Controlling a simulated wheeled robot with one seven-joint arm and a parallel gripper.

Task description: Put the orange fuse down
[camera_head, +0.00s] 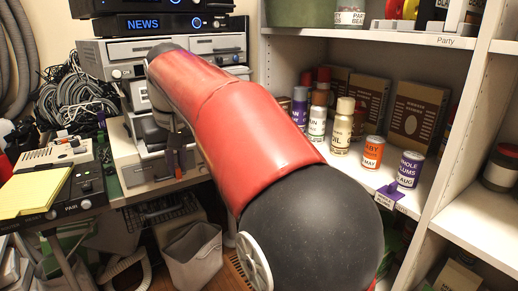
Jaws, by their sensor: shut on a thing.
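My gripper (175,163) shows small and dark at the far end of my red arm, in front of the stacked grey equipment. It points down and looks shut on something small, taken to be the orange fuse. The fuse itself is too small and too hidden by the fingers to make out clearly. The gripper is left of the shelves, above the level of the waste bin.
Grey stacked equipment (120,52) stands behind my arm. A desk device with a yellow notepad (36,190) is at left. White shelves (352,178) with bottles, cans and boxes stand at right. A grey bin (193,258) is below. Cables (72,95) hang at left.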

